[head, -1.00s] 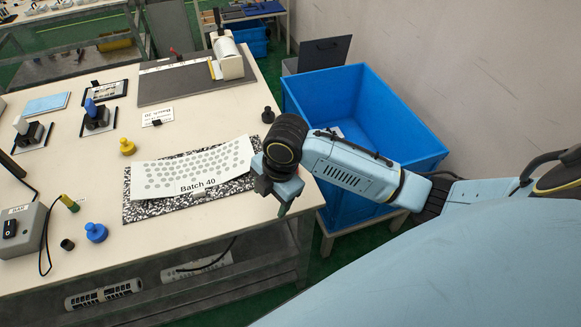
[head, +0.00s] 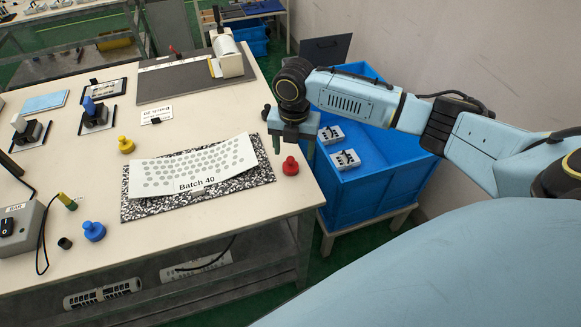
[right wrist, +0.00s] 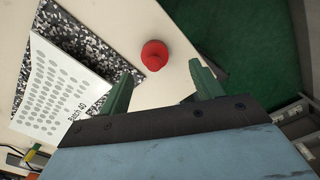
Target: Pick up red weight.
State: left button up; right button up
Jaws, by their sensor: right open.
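The red weight (head: 290,166) stands near the right edge of the table, just right of the speckled board. My right gripper (head: 293,148) is open and empty, pointing down above and just behind the weight in the head view. In the right wrist view, the red weight (right wrist: 154,55) shows just beyond the gap between the two green fingertips (right wrist: 162,76). The fingers are apart from it. My left gripper is not in view.
The Batch 40 film (head: 190,165) lies on the speckled board (head: 245,180). Blue (head: 94,231) and yellow (head: 126,145) weights stand around it. A blue bin (head: 375,190) holding white keypad parts stands beyond the table's right edge.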

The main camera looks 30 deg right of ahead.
aim_at(291, 158)
jog(key=f, duration=0.4)
jog(key=f+b, duration=0.1)
jog(key=f, duration=0.1)
jog(key=shift+w+a, duration=0.2)
jog(key=shift+w, duration=0.15)
jog(key=shift+r, duration=0.1)
jog(key=c, duration=1.2)
jog(key=shift+c, duration=0.2)
